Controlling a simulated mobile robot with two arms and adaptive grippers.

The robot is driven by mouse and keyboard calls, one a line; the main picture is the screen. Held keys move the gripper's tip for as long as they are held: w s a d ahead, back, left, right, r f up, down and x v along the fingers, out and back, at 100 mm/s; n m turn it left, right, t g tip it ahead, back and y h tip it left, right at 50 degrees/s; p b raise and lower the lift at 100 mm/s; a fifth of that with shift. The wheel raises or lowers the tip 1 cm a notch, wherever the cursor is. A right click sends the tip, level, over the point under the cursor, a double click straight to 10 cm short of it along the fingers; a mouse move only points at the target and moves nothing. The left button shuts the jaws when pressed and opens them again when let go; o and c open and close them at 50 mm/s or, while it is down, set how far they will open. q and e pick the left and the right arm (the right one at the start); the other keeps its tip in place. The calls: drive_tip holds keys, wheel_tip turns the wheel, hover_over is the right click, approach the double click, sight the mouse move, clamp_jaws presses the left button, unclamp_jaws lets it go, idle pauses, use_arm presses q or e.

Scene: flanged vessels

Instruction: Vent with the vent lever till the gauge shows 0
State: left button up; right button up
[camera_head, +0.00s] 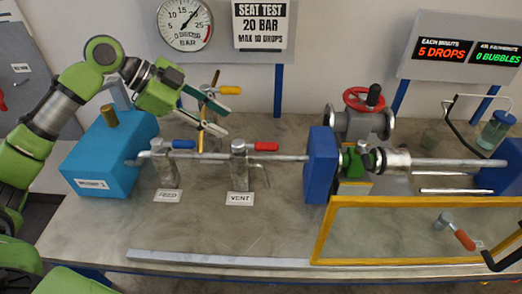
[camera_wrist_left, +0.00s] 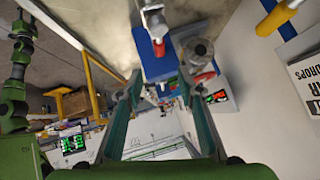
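The vent valve (camera_head: 239,172) stands on the bench behind its VENT label. Its red vent lever (camera_head: 266,146) points right, along the pipe; a red handle, apparently this lever, shows in the left wrist view (camera_wrist_left: 158,46). The gauge (camera_head: 185,23) on the back wall has its needle pointing up and right, around the 15 mark, clearly off 0. My left gripper (camera_head: 232,111) is above and left of the vent lever, with its fingers spread and nothing between them. Its fingers also show apart in the left wrist view (camera_wrist_left: 164,100). My right gripper is not visible.
The feed valve (camera_head: 166,172) with a blue lever (camera_head: 184,144) stands left of the vent valve. A yellow-handled valve (camera_head: 228,90) is close to my left fingers. A blue box (camera_head: 110,160) is at left, a red handwheel (camera_head: 364,99) at right.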

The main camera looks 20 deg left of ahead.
sight(262, 144)
use_arm(q)
drive_tip(key=p+x, duration=0.3)
drive_tip(key=x, duration=0.9)
drive_tip(key=shift+d+f+p, duration=0.1)
drive_tip(key=shift+d+p, duration=0.05)
drive_tip(key=shift+p, duration=0.15)
drive_tip(key=shift+w+d+f, duration=0.3)
drive_tip(key=shift+d+f, duration=0.1)
drive_tip(key=shift+f, duration=0.15)
clamp_jaws()
